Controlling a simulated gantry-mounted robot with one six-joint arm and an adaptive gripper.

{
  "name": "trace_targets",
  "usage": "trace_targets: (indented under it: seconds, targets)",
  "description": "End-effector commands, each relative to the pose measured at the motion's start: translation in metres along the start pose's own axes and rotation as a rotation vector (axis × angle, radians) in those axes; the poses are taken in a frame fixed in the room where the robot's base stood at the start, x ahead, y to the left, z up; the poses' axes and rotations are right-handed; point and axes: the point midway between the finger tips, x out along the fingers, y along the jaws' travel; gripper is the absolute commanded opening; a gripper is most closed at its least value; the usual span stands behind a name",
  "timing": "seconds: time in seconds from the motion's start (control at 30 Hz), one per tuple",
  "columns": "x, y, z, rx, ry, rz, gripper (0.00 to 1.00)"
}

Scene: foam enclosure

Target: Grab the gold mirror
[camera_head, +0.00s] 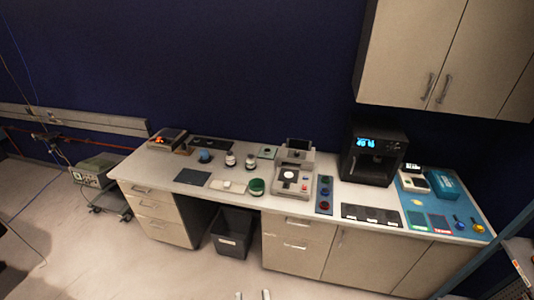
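A blue mat (428,206) lies at the right end of the counter. A blue round piece with a gold-coloured base (477,226) is beside the gold piece. My gripper (252,295) shows only as two pale fingertips at the bottom edge, apart, with nothing visible between them. It is in front of the counter, far left of the mat.
A black machine with a blue display (373,155) stands left of the mat, under a wall cabinet (440,55). A teal box (441,183) and a small device (413,180) are at the mat's back. A diagonal blue post (490,250) is at right. A grey bin (232,232) stands below.

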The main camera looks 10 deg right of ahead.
Motion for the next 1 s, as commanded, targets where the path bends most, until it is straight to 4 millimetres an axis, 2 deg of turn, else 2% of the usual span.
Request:
trace_targets:
  seconds: [0.47,0.57,0.73,1.0]
  targets:
    - [0.0,0.0,0.0,0.0,0.0,0.0,0.4]
    - [0.0,0.0,0.0,0.0,0.0,0.0,0.53]
    - [0.0,0.0,0.0,0.0,0.0,0.0,0.82]
    - [0.0001,0.0,0.0001,0.0,0.0,0.0,0.82]
